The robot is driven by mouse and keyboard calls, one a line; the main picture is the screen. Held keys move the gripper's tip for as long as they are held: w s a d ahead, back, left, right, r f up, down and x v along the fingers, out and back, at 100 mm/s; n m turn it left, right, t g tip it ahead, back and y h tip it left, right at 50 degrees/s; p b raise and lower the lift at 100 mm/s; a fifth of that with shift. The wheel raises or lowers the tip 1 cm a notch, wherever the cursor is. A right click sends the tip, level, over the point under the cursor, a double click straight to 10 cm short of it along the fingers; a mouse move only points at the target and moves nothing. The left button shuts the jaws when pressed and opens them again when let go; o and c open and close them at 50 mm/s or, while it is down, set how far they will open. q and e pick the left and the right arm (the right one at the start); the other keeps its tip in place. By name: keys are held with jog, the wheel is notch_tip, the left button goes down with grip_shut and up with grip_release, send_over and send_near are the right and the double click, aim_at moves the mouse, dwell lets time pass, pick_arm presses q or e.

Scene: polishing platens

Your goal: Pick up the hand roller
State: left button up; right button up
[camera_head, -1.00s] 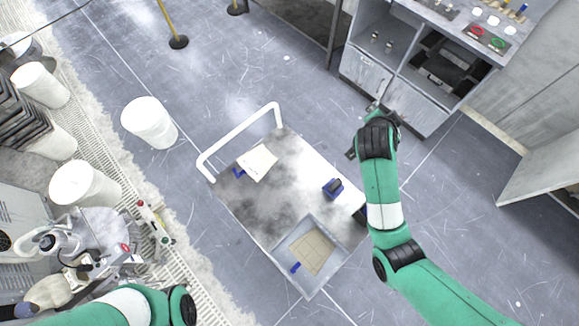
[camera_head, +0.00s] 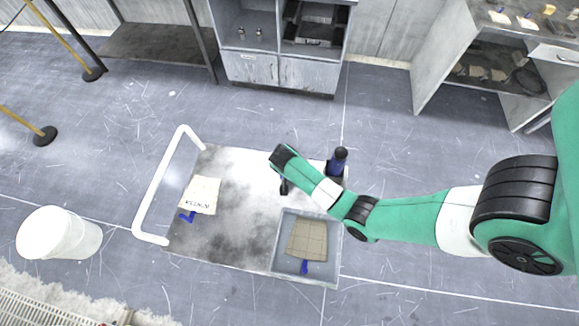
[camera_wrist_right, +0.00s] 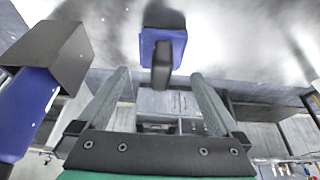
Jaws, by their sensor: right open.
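Two blue and black tools stand on the cart top; I cannot tell for certain which is the hand roller. One, a small blue block with a dark grip (camera_wrist_right: 163,48), is ahead of my right gripper (camera_wrist_right: 160,76), lined up between its fingers in the right wrist view. The fingers are open and empty. In the head view my arm mostly hides this block. The other, a taller blue and black tool (camera_head: 338,160), stands at the cart's far right edge; it shows large at the left of the wrist view (camera_wrist_right: 40,85). My left gripper is out of view.
The cart (camera_head: 235,225) has a white push handle (camera_head: 160,190) at its left. On it are a labelled cloth or paper (camera_head: 201,195) and a grey tray (camera_head: 308,277) holding a tan tiled piece. A white bucket (camera_head: 60,235) stands left. Cabinets (camera_head: 280,72) stand behind.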

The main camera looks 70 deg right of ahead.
jog(key=b+x, duration=0.3)
jog(key=x, duration=0.2)
jog(key=shift+w+d+f, duration=0.1)
jog(key=shift+d+f, duration=0.05)
jog(key=shift+f, duration=0.05)
jog(key=shift+c, duration=0.4)
jog(key=shift+r, duration=0.1)
grip_shut()
